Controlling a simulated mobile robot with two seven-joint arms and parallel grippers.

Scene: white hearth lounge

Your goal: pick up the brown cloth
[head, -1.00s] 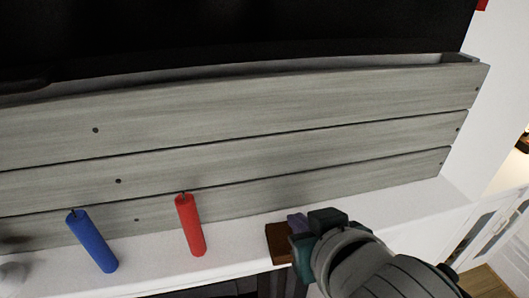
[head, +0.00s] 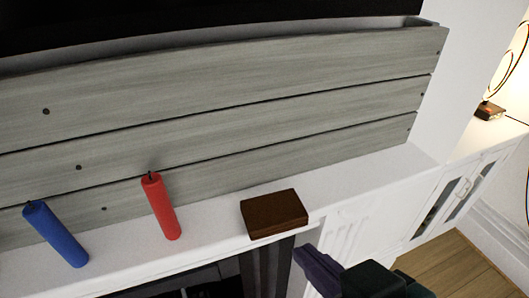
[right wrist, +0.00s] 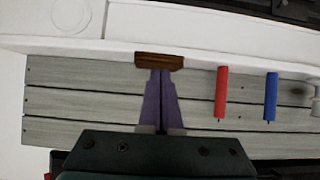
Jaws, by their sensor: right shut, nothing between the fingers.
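The brown cloth (head: 274,214) is a dark brown, block-like shape lying on the white mantel shelf, close to its front edge. It also shows in the right wrist view (right wrist: 159,61), just past my fingertips. My right gripper (head: 318,268) is in front of the shelf, to the lower right of the cloth and apart from it. In the right wrist view, its purple fingers (right wrist: 161,75) are together with nothing between them. My left gripper is not in view.
A red candle (head: 161,207) and a blue candle (head: 56,235) stand on the mantel (head: 372,174) left of the cloth. Grey wooden boards (head: 220,95) rise behind. The mantel right of the cloth is clear. A lamp (head: 489,110) stands on a cabinet at the right.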

